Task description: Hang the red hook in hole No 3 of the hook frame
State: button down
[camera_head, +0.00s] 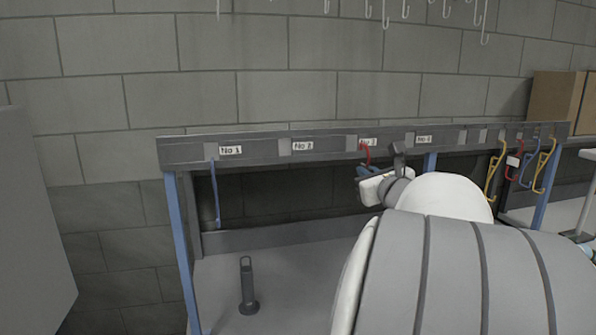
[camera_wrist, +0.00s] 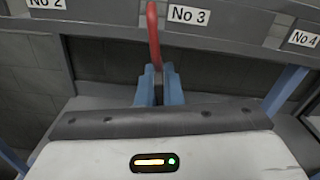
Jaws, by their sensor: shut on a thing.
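The red hook (camera_head: 366,153) is at the No 3 position of the grey hook frame (camera_head: 262,153). In the wrist view the red hook (camera_wrist: 153,38) rises from between my fingers to the frame bar, just left of the No 3 label (camera_wrist: 189,15). My gripper (camera_wrist: 157,80) is shut on its lower part, with blue fingers on both sides. In the head view my arm and gripper (camera_head: 364,172) hide part of the hook's lower end.
A blue hook (camera_head: 215,195) hangs near No 1. Yellow (camera_head: 494,172), red and blue hooks hang at the frame's right end. A dark grey post (camera_head: 247,288) stands on the surface below. Brown boxes (camera_head: 556,102) are at the far right. White hooks hang above.

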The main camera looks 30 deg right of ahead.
jog(key=shift+w+b, duration=0.35)
jog(key=shift+b, duration=0.25)
jog(key=shift+w, duration=0.1)
dwell(0.5)
jog(key=shift+b+x, duration=0.6)
jog(key=shift+x, duration=0.5)
jog(key=shift+b+x, duration=0.9)
jog(key=shift+x, duration=0.55)
jog(key=shift+r, duration=0.1)
jog(key=shift+f+b, duration=1.4)
jog(key=shift+b, duration=0.4)
jog(key=c, duration=1.5)
grip_release()
